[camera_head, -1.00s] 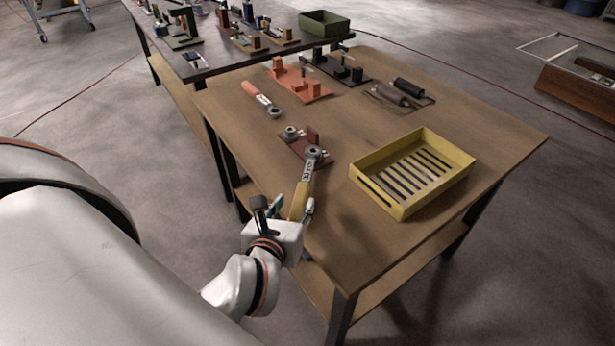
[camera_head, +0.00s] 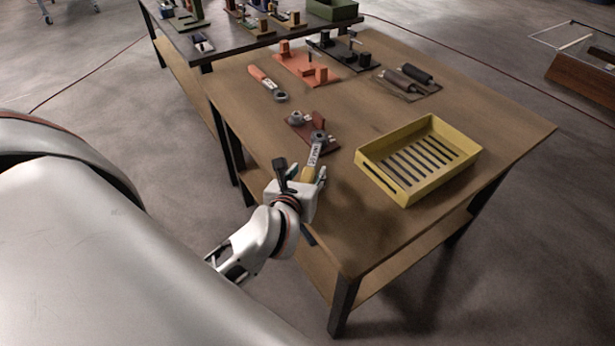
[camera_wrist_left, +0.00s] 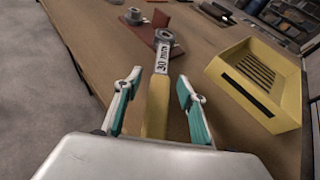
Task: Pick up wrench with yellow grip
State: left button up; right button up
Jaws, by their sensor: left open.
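The wrench with the yellow grip (camera_head: 309,167) lies near the table's left front edge, its ring head against a dark red holder (camera_head: 306,125). In the left wrist view the yellow grip (camera_wrist_left: 157,108) runs between my fingers, and its label reads 30 mm. My left gripper (camera_head: 303,174) is open, with one finger on each side of the grip; gaps show on both sides in the left wrist view (camera_wrist_left: 158,98). The near end of the grip is hidden by my gripper's body. My right gripper is not in view.
A yellow slotted tray (camera_head: 372,167) stands right of the wrench. An orange-handled wrench (camera_head: 263,78) lies farther back, near an orange holder (camera_head: 309,68). Dark rollers (camera_head: 405,80) lie at the back right.

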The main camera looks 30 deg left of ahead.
pick_arm(q)
grip_shut()
jog(key=shift+r, duration=0.2)
